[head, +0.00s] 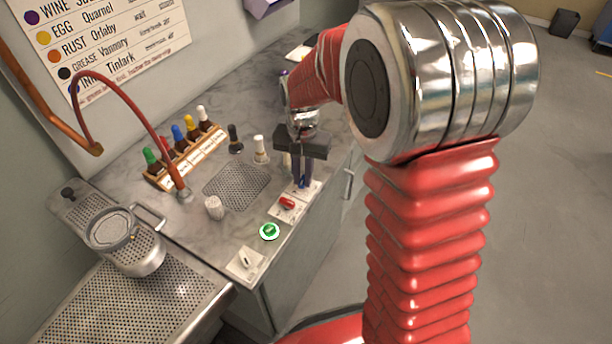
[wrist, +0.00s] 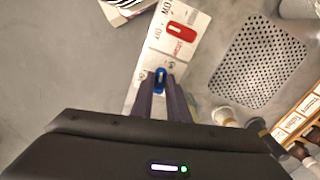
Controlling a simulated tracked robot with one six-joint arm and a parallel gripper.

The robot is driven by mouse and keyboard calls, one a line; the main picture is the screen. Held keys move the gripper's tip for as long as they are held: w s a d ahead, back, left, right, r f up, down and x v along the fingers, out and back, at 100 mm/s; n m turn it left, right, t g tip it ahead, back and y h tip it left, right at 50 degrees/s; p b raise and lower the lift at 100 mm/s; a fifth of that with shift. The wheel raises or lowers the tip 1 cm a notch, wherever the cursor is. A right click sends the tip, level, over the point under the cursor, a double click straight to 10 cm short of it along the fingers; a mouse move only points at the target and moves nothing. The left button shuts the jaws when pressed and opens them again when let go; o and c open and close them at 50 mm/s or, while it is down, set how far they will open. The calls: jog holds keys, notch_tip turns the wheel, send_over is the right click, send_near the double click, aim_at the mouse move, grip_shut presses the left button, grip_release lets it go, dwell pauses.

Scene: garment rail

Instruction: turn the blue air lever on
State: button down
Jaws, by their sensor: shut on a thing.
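The blue air lever (wrist: 160,79) sits on a white labelled plate (wrist: 138,98) at the counter's front edge. My gripper (wrist: 165,92) is over it with its two dark fingers shut on the lever, one on each side. In the head view my gripper (head: 302,184) points down at the plate, and the blue lever shows only as a small patch between the fingertips. The labels next to the lever are partly hidden, so I cannot read whether it stands at on or off.
A red lever (head: 287,203) is beside the blue one, with a green button (head: 269,231) and a white switch (head: 246,260) further along the edge. A perforated drain (head: 238,185), a white bottle (head: 261,150) and a rack of bottles (head: 187,155) stand behind.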

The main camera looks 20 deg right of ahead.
jog(key=shift+w+d+m, duration=0.1)
jog(key=shift+d+m, duration=0.1)
jog(key=shift+m, duration=1.1)
jog(key=c, duration=1.7)
grip_release()
jog(key=shift+a+r, duration=0.1)
jog(key=shift+r, duration=0.6)
notch_tip(320, 180, up, 12)
jog(key=shift+r, duration=0.2)
